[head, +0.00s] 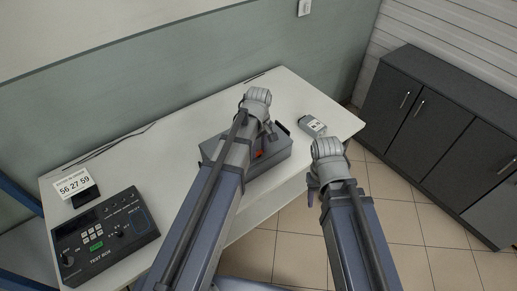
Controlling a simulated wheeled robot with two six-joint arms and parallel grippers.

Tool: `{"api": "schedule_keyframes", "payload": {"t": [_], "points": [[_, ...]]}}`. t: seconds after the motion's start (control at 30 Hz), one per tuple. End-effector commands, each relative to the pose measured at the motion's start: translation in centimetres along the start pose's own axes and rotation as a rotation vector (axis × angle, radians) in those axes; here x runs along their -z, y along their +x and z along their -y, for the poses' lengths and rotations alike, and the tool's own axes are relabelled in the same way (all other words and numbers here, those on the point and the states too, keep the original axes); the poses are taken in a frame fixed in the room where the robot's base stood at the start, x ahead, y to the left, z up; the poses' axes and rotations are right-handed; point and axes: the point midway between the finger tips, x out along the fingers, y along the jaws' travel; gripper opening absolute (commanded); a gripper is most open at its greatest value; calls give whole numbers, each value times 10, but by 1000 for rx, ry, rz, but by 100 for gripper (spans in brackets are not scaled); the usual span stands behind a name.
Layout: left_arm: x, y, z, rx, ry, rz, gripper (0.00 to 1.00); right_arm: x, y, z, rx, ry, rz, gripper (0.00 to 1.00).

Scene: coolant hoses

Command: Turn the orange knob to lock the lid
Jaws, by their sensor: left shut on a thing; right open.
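A grey box with a lid (280,150) sits on the white table, partly covered by my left arm. The orange knob (258,154) shows as a small orange patch on the box, right beside my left forearm. My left gripper (266,138) is over the box and shut, seemingly on the orange knob; my arm hides part of the contact. The lid appears to be down on the box, though its seam is too small to tell. My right gripper (312,192) is open and empty, in front of the table's right front edge, apart from the box.
A black test box (105,235) and a small sign with numbers (74,185) stand on the left of the white table (150,165). A small grey device (312,126) lies right of the box. Dark cabinets (440,120) stand at the right beyond open tiled floor.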

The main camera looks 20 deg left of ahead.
Motion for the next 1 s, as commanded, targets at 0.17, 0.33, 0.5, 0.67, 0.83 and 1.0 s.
{"api": "schedule_keyframes", "payload": {"t": [0.17,0.33,0.5,0.67,0.83,1.0], "points": [[0,0,0,0,0,0,16,0,0,0,0,0,0,50],[0,0,0,0,0,0,0,0,0,0,0,0,0,50],[0,0,0,0,1,0,0,0,0,0,0,0,0,50],[0,0,0,0,24,0,0,0,0,0,0,0,0,50],[0,0,0,0,103,0,0,0,0,0,0,0,0,50],[0,0,0,0,239,0,0,0,0,0,0,0,0,50]]}}
